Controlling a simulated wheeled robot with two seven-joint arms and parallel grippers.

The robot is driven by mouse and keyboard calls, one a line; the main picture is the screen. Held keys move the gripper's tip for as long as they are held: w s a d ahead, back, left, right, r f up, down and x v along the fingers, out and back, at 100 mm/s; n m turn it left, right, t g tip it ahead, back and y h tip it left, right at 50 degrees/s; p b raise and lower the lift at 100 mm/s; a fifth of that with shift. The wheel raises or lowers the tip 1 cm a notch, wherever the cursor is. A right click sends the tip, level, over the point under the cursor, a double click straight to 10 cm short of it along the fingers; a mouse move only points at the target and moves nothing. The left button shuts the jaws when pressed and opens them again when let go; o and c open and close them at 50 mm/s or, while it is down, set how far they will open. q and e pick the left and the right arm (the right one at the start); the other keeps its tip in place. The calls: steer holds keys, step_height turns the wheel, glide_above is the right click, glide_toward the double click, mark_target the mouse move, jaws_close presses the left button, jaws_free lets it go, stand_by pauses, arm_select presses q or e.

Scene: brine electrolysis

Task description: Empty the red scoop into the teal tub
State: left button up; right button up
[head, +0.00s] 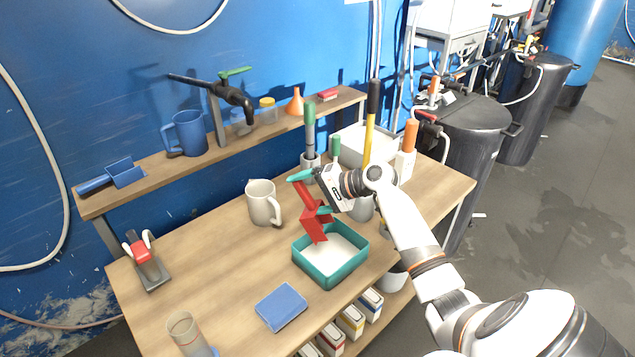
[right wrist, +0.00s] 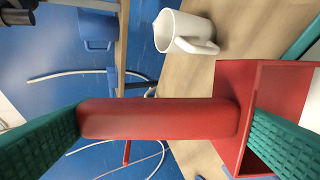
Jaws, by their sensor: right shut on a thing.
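The red scoop (head: 314,226) is held by its handle in my right gripper (head: 311,193), which has teal fingers. The scoop is steeply tilted, handle up and pan hanging down over the teal tub (head: 328,279). The tub stands on the wooden table with a white layer (head: 338,259) inside. In the right wrist view the scoop's handle (right wrist: 158,118) lies between the two teal fingers, and part of its pan (right wrist: 262,85) shows red with no powder seen. The pan's full inside is hidden. My left gripper is out of view.
A cream jug (head: 262,203) stands left of the tub, also in the right wrist view (right wrist: 184,32). A blue block (head: 281,306) lies in front of the tub. Tall handled tools and a white bin (head: 362,146) stand behind. The table's left middle is clear.

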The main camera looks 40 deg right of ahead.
arm_select(q)
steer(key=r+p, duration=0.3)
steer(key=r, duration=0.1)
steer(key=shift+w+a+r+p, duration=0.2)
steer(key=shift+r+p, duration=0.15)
steer(key=shift+p, duration=0.05)
arm_select(e)
steer(key=w+a+f+g+h, duration=0.3)
steer(key=w+f+g+h, duration=0.2)
steer(key=g, duration=0.5)
steer(key=shift+a+f+h, duration=0.25)
steer(key=shift+f+h, duration=0.45)
steer(key=shift+h, duration=0.3)
steer(key=shift+w+r, duration=0.1)
steer(key=shift+w, duration=0.05)
